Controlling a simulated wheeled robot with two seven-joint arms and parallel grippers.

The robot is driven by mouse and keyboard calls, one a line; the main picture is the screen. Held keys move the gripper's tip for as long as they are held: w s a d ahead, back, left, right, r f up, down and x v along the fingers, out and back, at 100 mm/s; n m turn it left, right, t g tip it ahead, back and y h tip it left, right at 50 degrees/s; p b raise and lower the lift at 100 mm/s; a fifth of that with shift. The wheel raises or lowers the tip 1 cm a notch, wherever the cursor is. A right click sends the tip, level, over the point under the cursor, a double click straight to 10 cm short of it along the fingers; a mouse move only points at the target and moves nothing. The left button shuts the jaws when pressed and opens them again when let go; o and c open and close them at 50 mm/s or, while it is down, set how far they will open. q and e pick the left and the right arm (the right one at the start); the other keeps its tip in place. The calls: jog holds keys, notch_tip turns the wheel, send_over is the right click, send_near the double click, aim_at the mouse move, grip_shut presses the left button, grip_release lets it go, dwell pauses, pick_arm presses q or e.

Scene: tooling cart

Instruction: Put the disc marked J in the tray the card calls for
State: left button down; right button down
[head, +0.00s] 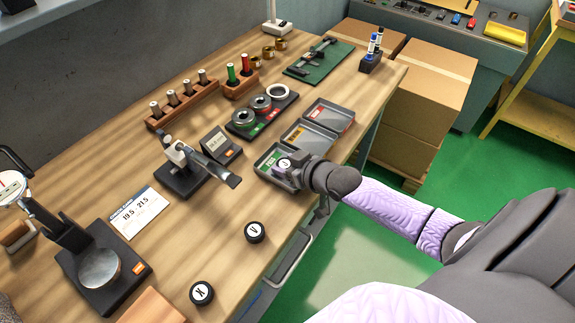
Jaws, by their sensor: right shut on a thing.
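The disc marked J (284,163) is in my right gripper (290,170), which is shut on it at the near tray, the one with a green label (263,160). I cannot tell whether the disc touches the tray floor. Behind it in the row are a tray with an orange label (318,138) and a tray with a red label (341,118). The white card (137,214) lies on the bench at the left, with 19.5 and 21.5 printed on it. My left gripper is not in view.
Discs marked V (254,233) and X (201,292) lie on the near bench. A micrometer on a stand (181,178), a small display (221,145) and a dial gauge stand (100,268) are at the left. A ring holder (245,130) stands behind the trays.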

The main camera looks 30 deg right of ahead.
jog(key=shift+c, duration=2)
grip_release()
